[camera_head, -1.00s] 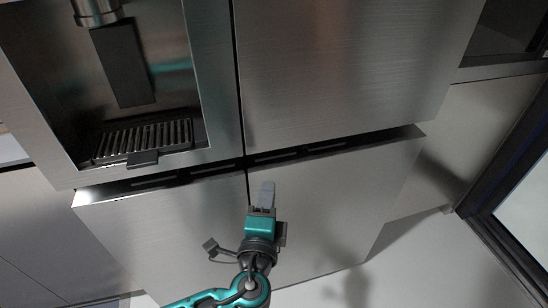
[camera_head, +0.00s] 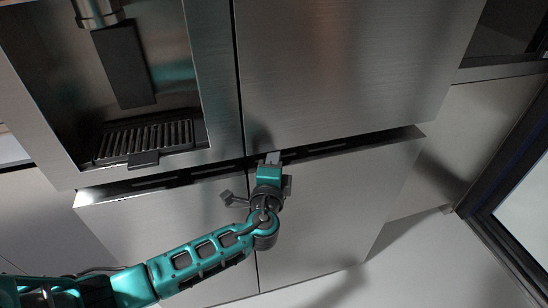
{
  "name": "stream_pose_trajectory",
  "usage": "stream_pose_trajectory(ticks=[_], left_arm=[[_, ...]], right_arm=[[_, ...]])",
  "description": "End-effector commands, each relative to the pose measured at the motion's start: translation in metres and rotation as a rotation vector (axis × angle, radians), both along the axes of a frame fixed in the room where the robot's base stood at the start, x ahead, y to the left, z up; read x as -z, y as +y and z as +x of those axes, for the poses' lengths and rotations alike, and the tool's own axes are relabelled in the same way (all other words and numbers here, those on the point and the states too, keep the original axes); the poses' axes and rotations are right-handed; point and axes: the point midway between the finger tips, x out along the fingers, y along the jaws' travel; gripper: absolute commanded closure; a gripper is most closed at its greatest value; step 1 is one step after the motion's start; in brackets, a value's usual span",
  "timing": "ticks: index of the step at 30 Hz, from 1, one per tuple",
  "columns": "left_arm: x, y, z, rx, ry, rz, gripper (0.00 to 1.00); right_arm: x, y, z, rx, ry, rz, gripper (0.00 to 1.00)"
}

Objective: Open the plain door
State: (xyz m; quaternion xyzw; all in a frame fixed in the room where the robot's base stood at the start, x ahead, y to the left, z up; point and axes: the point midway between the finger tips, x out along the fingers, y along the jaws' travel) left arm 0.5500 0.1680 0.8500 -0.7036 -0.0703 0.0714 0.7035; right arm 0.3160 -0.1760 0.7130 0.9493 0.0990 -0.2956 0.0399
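The plain door (camera_head: 345,70) is the smooth brushed-steel upper right door of a large refrigerator. It looks closed, flush beside the upper left door (camera_head: 217,80), which has a dispenser recess. My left gripper (camera_head: 273,157) points up at the dark gap under the plain door's lower edge, near its left corner. Its fingertips are at or partly inside the gap, and I cannot tell whether they touch the door. The fingers overlap in this view, so their opening is hidden. My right gripper is out of view.
Two lower steel doors (camera_head: 320,205) sit below the dark gap, their top edges sticking out slightly. A dispenser grille (camera_head: 145,140) is at left. A dark-framed glass panel (camera_head: 515,225) stands at right. Pale floor (camera_head: 420,265) is clear at lower right.

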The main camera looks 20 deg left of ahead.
Motion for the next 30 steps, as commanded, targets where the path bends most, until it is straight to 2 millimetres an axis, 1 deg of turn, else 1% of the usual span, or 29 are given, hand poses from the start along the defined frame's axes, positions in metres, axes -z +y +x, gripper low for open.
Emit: stream_pose_trajectory(ticks=[1, 6, 7, 30], left_arm=[[-0.0001, -0.0002, -0.0002, 0.0, 0.0, 0.0, 0.82], [0.0, -0.0003, -0.0004, 0.0, 0.0, 0.0, 0.98], [0.0, -0.0003, -0.0004, 0.0, 0.0, 0.0, 1.0], [0.0013, -0.0002, -0.0015, -0.016, 0.002, 0.0, 1.0]], right_arm=[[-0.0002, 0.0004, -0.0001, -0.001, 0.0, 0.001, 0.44], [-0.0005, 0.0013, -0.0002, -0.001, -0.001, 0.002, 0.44], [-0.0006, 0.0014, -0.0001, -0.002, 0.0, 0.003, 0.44], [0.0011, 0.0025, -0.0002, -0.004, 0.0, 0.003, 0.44]])
